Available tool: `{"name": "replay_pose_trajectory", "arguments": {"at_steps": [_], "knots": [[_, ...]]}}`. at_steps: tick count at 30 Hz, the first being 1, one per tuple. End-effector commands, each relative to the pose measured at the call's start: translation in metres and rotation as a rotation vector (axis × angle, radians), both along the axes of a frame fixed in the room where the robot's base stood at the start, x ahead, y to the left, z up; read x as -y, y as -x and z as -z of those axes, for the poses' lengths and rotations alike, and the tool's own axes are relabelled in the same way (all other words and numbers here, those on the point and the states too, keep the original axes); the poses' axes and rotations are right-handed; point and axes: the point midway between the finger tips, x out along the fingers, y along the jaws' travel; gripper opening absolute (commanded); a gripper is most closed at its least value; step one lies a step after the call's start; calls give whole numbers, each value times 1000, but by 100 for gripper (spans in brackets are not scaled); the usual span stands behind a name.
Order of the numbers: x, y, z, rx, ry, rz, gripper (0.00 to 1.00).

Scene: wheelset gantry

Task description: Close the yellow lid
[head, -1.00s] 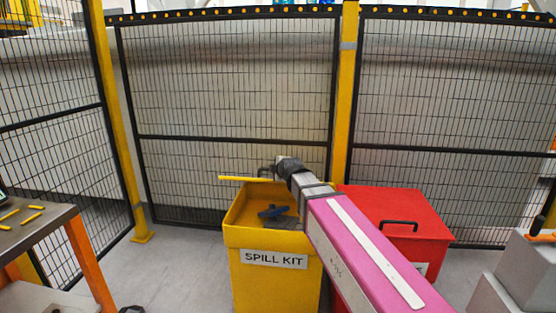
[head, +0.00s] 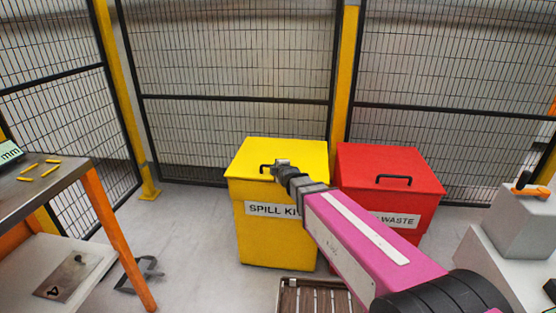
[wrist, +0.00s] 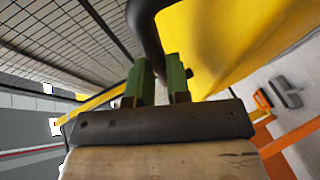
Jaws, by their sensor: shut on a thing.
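The yellow lid (head: 305,152) lies flat on top of the yellow SPILL KIT bin (head: 277,238), covering its opening. My gripper (head: 279,164) is at the front of the lid, over its dark handle (head: 264,168). In the wrist view, the green fingers of my gripper (wrist: 162,78) are shut on the black handle bar (wrist: 146,28). My gripper hides part of the handle in the head view, and my arm covers part of the bin's label.
A red waste bin (head: 390,165) with a closed lid stands close on the right. A workbench (head: 60,185) is at the left, and a grey block (head: 522,225) at the right. Mesh fencing (head: 235,60) runs behind. A slatted crate (head: 305,290) sits in front.

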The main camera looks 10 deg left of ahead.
Motion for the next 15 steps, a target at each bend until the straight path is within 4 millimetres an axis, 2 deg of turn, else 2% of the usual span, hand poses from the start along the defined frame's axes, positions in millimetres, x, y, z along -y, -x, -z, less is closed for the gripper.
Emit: {"name": "replay_pose_trajectory", "arguments": {"at_steps": [6, 15], "knots": [[0, 1, 18, -7, -2, 1, 0], [0, 1, 25, -13, -2, 2, 0]]}}
